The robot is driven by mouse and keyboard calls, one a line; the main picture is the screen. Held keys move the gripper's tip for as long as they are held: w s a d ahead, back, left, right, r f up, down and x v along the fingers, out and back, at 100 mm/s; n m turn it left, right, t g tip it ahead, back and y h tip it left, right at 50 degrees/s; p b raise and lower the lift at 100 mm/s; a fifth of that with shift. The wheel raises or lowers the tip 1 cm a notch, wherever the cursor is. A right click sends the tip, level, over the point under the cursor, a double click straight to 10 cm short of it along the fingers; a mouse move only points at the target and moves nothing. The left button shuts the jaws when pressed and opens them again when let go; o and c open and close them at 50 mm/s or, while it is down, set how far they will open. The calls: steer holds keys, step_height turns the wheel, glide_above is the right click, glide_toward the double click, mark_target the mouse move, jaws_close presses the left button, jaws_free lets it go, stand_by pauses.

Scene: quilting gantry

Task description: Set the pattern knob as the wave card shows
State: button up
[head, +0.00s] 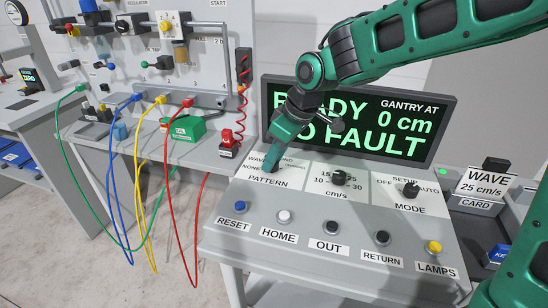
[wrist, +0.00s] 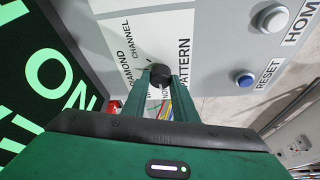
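The wave card (head: 484,182) stands in a holder marked CARD at the right of the head view and reads WAVE, 25 cm/s. The dark round pattern knob (wrist: 159,74) is on the PATTERN plate (head: 268,183), among the labels WAVE, NONE, DIAMOND and CHANNEL. My gripper (head: 272,166) points down at that plate and hides most of the knob in the head view. In the wrist view my gripper (wrist: 163,86) has one finger on each side of the knob, with hardly any gap. The knob's pointer direction is not clear.
A speed knob (head: 339,178) and a MODE knob (head: 411,189) are to the right. A row of buttons, including blue RESET (head: 240,207), runs along the front. The display (head: 357,118) behind reads READY, NO FAULT, gantry at 0 cm. Coloured hoses (head: 110,190) hang left.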

steer(key=c, duration=0.4)
steer(key=m+t+h, duration=0.1)
steer(key=m, duration=0.3)
steer(key=shift+m, duration=0.3)
steer(key=m+h, duration=0.1)
steer(key=m, duration=0.3)
steer(key=shift+a+r+t+h, duration=0.1)
steer(key=shift+a+t+h, duration=0.05)
steer(key=shift+t+h, duration=0.25)
steer(key=o, duration=1.1)
steer(key=shift+c, duration=0.2)
